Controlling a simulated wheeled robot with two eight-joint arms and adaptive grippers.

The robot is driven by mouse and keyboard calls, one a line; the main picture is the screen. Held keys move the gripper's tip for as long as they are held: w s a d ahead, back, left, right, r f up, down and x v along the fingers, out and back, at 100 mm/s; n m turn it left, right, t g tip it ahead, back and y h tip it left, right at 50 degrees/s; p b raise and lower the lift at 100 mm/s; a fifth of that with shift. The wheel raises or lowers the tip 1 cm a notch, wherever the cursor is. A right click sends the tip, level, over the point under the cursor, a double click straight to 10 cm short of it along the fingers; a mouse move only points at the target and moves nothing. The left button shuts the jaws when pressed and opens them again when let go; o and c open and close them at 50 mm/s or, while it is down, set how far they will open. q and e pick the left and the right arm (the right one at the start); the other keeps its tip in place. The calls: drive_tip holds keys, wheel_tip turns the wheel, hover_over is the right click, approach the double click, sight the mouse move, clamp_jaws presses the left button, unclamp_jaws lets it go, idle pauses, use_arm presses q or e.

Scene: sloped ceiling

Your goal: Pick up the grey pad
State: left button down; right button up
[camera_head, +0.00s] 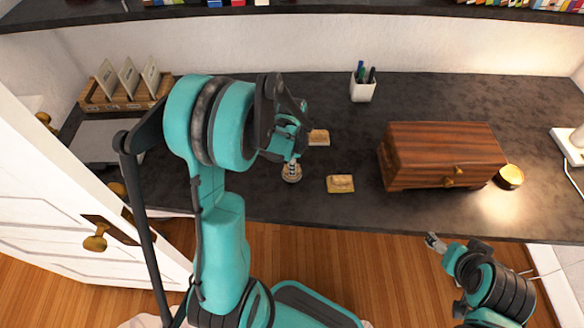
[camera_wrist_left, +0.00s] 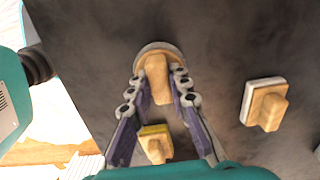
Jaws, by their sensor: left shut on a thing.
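The grey pad (camera_head: 291,177) is round with a wooden handle and is at the front middle of the dark desk. In the left wrist view the pad's grey rim (camera_wrist_left: 148,48) shows around the upper part of the handle. My left gripper (camera_head: 292,164) is above the pad, with its fingers on both sides of the handle, shut on it. The fingers (camera_wrist_left: 160,82) hide part of the pad. I cannot tell whether it touches the desk. My right gripper (camera_head: 435,243) is in front of the desk's edge, away from the pad; its jaw opening is unclear.
A yellow-based block (camera_head: 340,184) lies right of the pad and a pale-based one (camera_head: 318,138) behind it. A card rack (camera_head: 125,95) is at left. A shelf (camera_head: 300,10) overhangs the back.

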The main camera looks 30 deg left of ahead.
use_arm(q)
wheel_tip(320, 180, up, 4)
drive_tip(key=shift+f+p, duration=0.15)
drive_tip(key=shift+p, duration=0.6)
drive_tip(key=w+d+r+p, duration=0.2)
drive_tip(key=d+r, duration=0.4)
drive_tip(key=d, duration=0.5)
drive_tip(key=shift+w+p, duration=0.4)
drive_tip(key=shift+w, duration=0.35)
drive_tip(key=shift+r, duration=0.1)
